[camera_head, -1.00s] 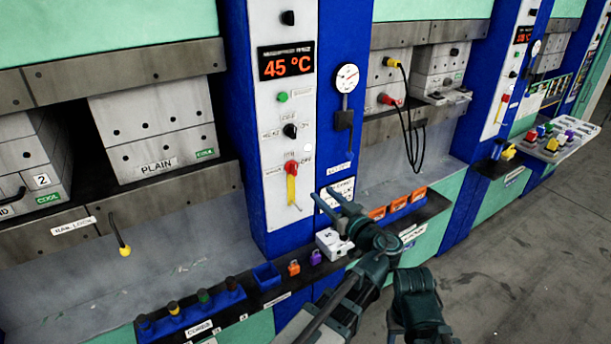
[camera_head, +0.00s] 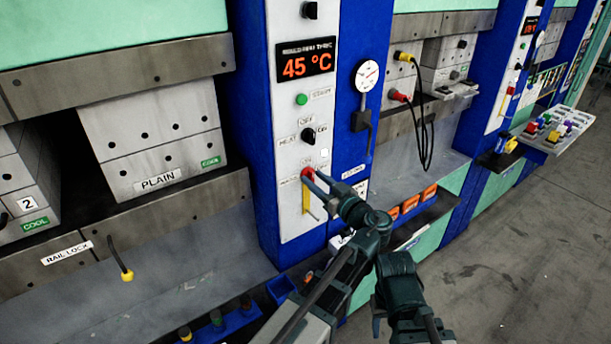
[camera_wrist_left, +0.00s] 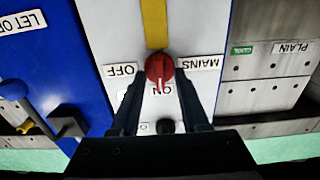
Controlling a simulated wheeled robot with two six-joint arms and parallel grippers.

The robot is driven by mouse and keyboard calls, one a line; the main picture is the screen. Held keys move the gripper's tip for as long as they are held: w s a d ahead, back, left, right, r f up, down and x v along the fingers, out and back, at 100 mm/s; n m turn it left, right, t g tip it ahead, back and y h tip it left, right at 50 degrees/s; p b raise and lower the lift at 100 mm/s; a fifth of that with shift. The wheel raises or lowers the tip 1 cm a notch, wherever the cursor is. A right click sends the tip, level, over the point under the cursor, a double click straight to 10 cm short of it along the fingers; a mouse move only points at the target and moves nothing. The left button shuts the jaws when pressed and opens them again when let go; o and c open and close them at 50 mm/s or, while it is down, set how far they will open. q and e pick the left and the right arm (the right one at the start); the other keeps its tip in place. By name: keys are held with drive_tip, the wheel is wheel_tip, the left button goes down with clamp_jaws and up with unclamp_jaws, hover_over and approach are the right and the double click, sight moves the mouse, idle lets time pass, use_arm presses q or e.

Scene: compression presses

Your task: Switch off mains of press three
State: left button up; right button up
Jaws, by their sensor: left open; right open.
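The mains switch is a red knob (camera_head: 307,174) low on the white panel of the near press column, with a yellow strip (camera_head: 306,197) below it. The wrist view shows the picture upside down, with the red knob (camera_wrist_left: 159,68) between MAINS and OFF labels. The knob's white mark points at the ON label (camera_wrist_left: 162,89). My left gripper (camera_head: 318,185) is open at the knob. In the wrist view, its fingertips (camera_wrist_left: 158,78) lie on either side of the knob with small gaps.
Above the knob are a black heat selector (camera_head: 308,135), a green start button (camera_head: 302,99) and a 45 °C display (camera_head: 306,64). A gauge (camera_head: 366,75) and a black lever (camera_head: 361,120) sit on the blue column to the right. Grey floor (camera_head: 530,250) is clear at the right.

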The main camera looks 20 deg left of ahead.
use_arm(q)
clamp_jaws()
drive_tip(key=shift+m, duration=0.3)
idle(0.3)
drive_tip(key=shift+w+d+f+m, duration=0.1)
drive_tip(key=shift+m, duration=4.2)
drive_tip(key=shift+w+d+f+m, duration=0.1)
drive_tip(key=shift+m, duration=4.2)
unclamp_jaws()
drive_tip(key=shift+s, duration=0.1)
